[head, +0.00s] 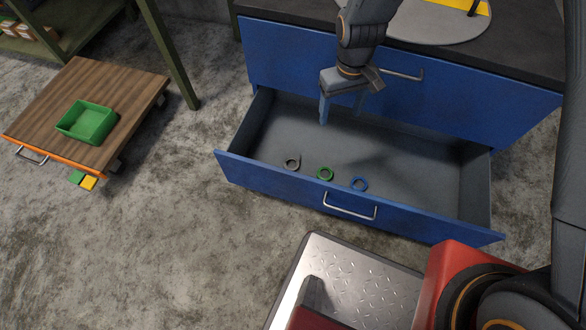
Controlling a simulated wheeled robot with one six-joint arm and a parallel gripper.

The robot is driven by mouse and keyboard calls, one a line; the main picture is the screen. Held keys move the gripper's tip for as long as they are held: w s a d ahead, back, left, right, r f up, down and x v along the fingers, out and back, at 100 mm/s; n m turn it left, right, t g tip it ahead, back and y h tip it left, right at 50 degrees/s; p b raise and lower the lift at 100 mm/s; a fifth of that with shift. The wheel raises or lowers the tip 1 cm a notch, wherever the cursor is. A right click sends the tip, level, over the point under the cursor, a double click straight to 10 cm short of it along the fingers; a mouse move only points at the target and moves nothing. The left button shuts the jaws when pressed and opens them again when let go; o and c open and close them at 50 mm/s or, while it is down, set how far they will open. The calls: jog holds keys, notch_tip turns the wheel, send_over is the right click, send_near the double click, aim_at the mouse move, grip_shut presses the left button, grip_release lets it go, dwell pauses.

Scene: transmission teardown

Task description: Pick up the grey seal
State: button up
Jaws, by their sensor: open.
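The grey seal (292,163) is a small ring lying on the floor of the open blue drawer (275,180), near its front left. A green ring (325,173) and a blue ring (359,184) lie in a row to its right. My gripper (341,114) is open and empty. It hangs over the drawer, fingers pointing down, behind and to the right of the grey seal in the picture. It is apart from all three rings.
The closed upper blue drawer (460,90) rises behind my gripper. The drawer's front panel with its metal handle (349,207) faces me. A wooden-topped cart (60,105) with a green tray (88,122) stands at left. The back and right of the drawer floor are clear.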

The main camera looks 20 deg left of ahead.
aim_at(291, 163)
jog(key=s+a+f+n+b, duration=0.1)
jog(key=a+f+b, duration=0.2)
jog(key=f, duration=0.5)
jog(key=s+a+f+n+b, duration=0.1)
jog(key=a+f+b, duration=0.2)
jog(key=a+f, duration=0.2)
jog(key=s+a+f+n+b, duration=0.1)
jog(key=a+f+b, duration=0.2)
jog(key=f, duration=0.7)
jog(key=shift+s+a+f+n, duration=0.3)
jog(key=shift+s+a, duration=0.1)
jog(key=shift+a, duration=0.3)
jog(key=shift+a+f+b, duration=0.15)
jog(key=shift+f+b, duration=0.85)
jog(key=shift+f, duration=0.95)
jog(key=shift+a+f+b, duration=0.15)
jog(key=shift+f+b, duration=0.85)
jog(key=shift+f, duration=0.9)
jog(key=c, duration=1.1)
jog(key=shift+r, duration=0.1)
jog(key=shift+c, duration=0.3)
